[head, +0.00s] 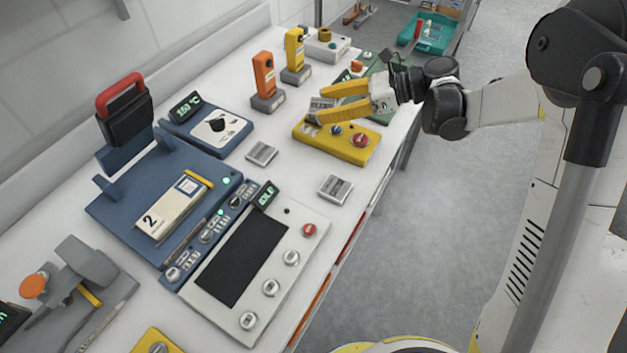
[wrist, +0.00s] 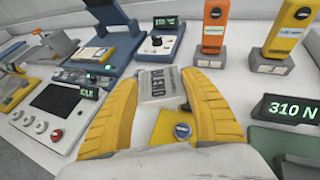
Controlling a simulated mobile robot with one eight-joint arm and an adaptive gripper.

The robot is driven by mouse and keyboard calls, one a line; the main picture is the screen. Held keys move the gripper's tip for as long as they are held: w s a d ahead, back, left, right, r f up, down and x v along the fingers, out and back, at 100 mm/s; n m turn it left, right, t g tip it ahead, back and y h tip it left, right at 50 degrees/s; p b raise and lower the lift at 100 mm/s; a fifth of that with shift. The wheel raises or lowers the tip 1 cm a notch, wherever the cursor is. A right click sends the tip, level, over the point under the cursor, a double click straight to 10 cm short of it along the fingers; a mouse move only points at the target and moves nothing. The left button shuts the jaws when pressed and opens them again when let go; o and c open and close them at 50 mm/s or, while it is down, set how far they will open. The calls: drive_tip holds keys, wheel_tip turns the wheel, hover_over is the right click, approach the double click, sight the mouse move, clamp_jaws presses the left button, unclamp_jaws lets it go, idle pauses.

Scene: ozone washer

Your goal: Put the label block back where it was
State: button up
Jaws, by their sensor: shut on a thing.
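My gripper (head: 319,105) has yellow fingers and is shut on a grey label block (head: 323,102), held over the left end of the yellow button box (head: 322,149). In the wrist view the block (wrist: 165,86) sits between the fingertips (wrist: 163,88), its printed face reading something like "BLEND". Two more grey label blocks lie flat on the white bench: one (head: 262,153) left of the yellow box, the other (head: 335,188) near the front edge. The gap between the held block and what lies under it cannot be judged.
An orange handheld meter (head: 264,75) and a yellow one (head: 295,50) stand upright behind the gripper. A blue machine (head: 120,200) and a white panel with a dark screen (head: 245,260) fill the bench's left part. Some bare bench (head: 290,178) shows between the loose blocks.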

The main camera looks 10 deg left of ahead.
drive_tip(key=s+a+f+b, duration=0.1)
drive_tip(key=s+f, duration=0.1)
drive_tip(key=s, duration=0.1)
drive_tip(key=s+a+f+b, duration=0.2)
drive_tip(key=s, duration=0.1)
drive_tip(key=s+a+f+b, duration=0.1)
drive_tip(key=s+f, duration=0.2)
drive_tip(key=s, duration=0.1)
drive_tip(key=shift+s+a+f+b, duration=0.1)
drive_tip(key=shift+a+b, duration=0.25)
drive_tip(key=shift+f+b, duration=1.1)
drive_tip(key=shift+f, duration=0.75)
drive_tip(key=shift+f, duration=0.1)
